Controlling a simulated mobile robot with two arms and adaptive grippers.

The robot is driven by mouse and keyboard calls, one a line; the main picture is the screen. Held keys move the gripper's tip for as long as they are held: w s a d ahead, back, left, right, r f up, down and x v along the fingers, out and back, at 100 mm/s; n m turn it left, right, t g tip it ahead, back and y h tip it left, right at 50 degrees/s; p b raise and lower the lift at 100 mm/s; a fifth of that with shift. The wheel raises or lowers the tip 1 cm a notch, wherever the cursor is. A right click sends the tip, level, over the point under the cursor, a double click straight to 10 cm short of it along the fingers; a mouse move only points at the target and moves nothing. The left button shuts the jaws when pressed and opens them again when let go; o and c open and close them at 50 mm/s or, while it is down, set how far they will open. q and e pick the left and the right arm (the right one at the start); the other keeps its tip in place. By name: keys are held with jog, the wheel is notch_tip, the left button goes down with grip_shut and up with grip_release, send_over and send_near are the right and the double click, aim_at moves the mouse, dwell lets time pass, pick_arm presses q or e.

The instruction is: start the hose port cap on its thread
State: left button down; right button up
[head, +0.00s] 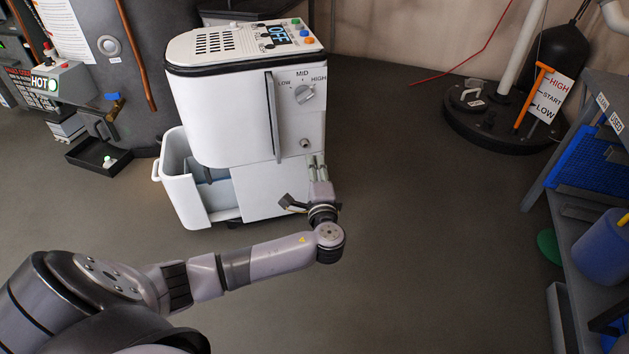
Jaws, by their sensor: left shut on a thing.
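The white dehumidifier (225,125) stands upright in the middle of the head view. A small round hose port (304,143) shows on its front panel below the dial. My left gripper (316,160) is just below the port, with its fingers pointing up and towards the panel. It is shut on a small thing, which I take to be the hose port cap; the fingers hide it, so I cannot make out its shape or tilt. I cannot tell whether it touches the panel. My right gripper is not in view.
A white water bucket (176,165) sticks out at the unit's left side. A black sump lid (475,132) lies at the back right. A grey shelf (590,250) with a blue bin stands at the right edge. The floor between is clear.

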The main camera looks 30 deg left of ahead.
aim_at(306, 146)
pick_arm(q)
jog(key=shift+f, duration=0.1)
dwell(0.3)
jog(key=shift+s+a+b+x, duration=0.1)
jog(key=shift+b+x, duration=0.05)
jog(key=shift+x, duration=0.7)
jog(key=shift+s+a+b+x, duration=0.1)
jog(key=shift+a+b+x, duration=0.05)
jog(key=shift+x, duration=0.65)
jog(key=shift+s+a+b+x, duration=0.1)
jog(key=shift+b+x, duration=0.05)
jog(key=shift+x, duration=0.7)
jog(key=shift+w+a, duration=0.25)
jog(key=shift+a, duration=0.05)
dwell(0.5)
jog(key=shift+w+a, duration=0.2)
jog(key=shift+a, duration=0.05)
jog(key=shift+w+a, duration=0.2)
